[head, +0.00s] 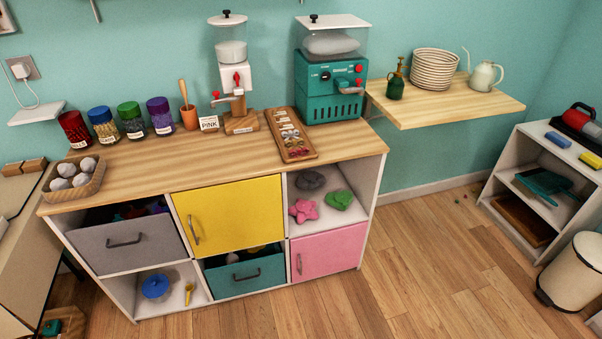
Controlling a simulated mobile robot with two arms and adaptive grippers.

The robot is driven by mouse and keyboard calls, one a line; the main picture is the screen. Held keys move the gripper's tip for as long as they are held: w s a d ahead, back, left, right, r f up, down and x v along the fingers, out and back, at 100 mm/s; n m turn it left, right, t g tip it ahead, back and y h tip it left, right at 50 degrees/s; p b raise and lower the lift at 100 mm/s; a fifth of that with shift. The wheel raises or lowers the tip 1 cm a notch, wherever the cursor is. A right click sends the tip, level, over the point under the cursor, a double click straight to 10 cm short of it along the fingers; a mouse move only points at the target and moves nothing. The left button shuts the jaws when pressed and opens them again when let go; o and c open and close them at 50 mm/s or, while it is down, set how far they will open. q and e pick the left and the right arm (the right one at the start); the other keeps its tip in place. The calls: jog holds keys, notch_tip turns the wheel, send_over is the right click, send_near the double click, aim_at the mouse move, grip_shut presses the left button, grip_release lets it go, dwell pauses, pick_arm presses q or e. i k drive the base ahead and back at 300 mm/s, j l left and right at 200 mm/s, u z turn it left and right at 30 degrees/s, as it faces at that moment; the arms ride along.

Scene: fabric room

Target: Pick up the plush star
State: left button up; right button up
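A pink plush star (303,210) lies in the open upper right compartment of the wooden-topped cabinet, near its front edge. A green plush shape (339,200) lies to its right, and a dark grey plush shape (311,180) lies behind it. The star's front is unobstructed in the head view. Neither of my grippers shows in the head view.
Below the star is a closed pink door (330,251); to its left is a closed yellow door (235,215). A grey drawer (130,245) and a teal drawer (245,274) stand partly open. The wooden floor (430,270) in front right is clear. A bin (575,275) stands far right.

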aim_at(301, 216)
jog(key=i+l, duration=0.5)
jog(key=l, duration=0.15)
jog(key=i+l, duration=1.05)
jog(key=l, duration=0.2)
